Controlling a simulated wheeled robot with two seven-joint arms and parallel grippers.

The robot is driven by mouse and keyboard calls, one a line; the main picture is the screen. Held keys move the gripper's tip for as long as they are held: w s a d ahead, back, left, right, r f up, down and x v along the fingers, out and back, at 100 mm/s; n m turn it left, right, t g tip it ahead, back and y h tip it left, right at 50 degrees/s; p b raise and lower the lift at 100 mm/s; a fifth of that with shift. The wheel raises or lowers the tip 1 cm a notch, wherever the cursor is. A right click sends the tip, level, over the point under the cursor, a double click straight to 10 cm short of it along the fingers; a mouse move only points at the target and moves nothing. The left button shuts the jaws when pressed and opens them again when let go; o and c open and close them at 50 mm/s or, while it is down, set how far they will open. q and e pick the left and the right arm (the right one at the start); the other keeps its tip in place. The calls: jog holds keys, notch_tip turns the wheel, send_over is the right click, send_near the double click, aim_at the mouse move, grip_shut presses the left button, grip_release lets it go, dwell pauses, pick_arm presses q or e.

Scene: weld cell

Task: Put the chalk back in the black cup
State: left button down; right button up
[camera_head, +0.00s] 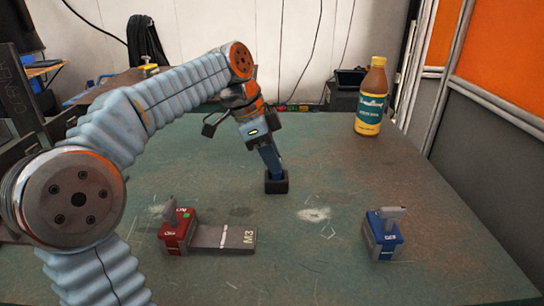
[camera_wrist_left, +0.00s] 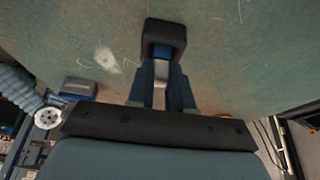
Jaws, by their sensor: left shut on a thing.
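The black cup (camera_head: 277,184) is a small square block-like holder standing on the green table, near its middle. It also shows at the top of the left wrist view (camera_wrist_left: 165,36). My left gripper (camera_head: 272,164) points down at the cup, its fingertips at the cup's mouth. It is shut on a pale grey piece, the chalk (camera_wrist_left: 160,82), which shows between the fingers in the left wrist view. The chalk's far end is at the cup's opening; how deep it sits is hidden. My right gripper is not in view.
A red block with a grey plate marked M3 (camera_head: 224,237) lies at the front left. A blue block with a grey top (camera_head: 382,235) stands at the front right. A bottle with a yellow cap (camera_head: 371,98) stands at the back right. The table between them is clear.

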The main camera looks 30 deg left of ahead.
pick_arm(q)
jog(key=c, duration=0.9)
grip_release()
jog(key=shift+c, duration=0.2)
jog(key=p+v, duration=0.2)
jog(key=v, duration=1.1)
jog(key=shift+r, duration=0.4)
jog(key=shift+s, duration=0.1)
